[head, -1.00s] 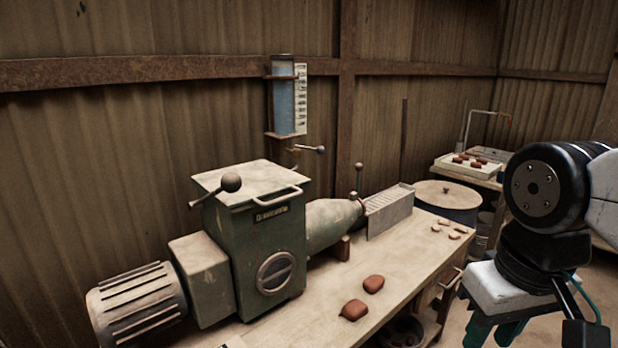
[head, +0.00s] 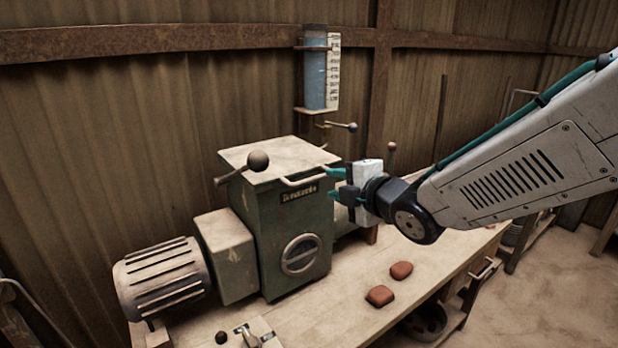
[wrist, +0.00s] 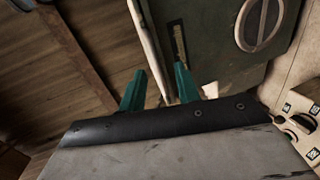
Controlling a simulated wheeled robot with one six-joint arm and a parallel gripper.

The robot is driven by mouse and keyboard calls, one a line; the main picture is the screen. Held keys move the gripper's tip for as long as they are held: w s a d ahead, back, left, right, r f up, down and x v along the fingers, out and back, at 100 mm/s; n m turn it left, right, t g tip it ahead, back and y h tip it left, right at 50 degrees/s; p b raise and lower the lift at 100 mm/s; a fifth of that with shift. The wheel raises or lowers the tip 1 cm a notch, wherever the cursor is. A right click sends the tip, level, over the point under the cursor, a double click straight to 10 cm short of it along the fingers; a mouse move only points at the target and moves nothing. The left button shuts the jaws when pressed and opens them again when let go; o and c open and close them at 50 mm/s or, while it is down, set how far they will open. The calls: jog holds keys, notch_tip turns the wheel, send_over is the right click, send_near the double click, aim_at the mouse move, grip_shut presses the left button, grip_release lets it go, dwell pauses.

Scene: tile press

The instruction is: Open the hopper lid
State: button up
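The hopper lid (head: 270,155) is a pale worn plate lying shut and flat on top of the green hopper box (head: 262,215). A pale bar handle (head: 300,181) runs along its front edge. A lever with a dark ball knob (head: 257,160) sits at its left. My gripper (head: 334,184) is open at the right end of the handle, its teal fingers apart and pointing left. In the wrist view my gripper (wrist: 159,90) shows a pale strip (wrist: 147,45), the lid's edge or handle, running down between the fingers. I cannot tell whether they touch it.
A water gauge (head: 318,75) with a small valve lever (head: 345,126) hangs on the wall behind. A ribbed motor (head: 160,278) is at the left. Two reddish clay pieces (head: 390,283) lie on the bench (head: 335,318).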

aim_at(316, 179)
jog(key=shift+w+a+n+y, duration=0.1)
jog(key=shift+a+n+y, duration=0.3)
jog(key=shift+a, duration=0.2)
jog(key=shift+w+a, duration=0.25)
jog(key=shift+a, duration=0.05)
jog(key=x, duration=0.7)
jog(key=shift+r, duration=0.1)
jog(key=shift+d, duration=0.1)
jog(key=c, duration=0.6)
jog(key=shift+s, duration=0.1)
grip_shut()
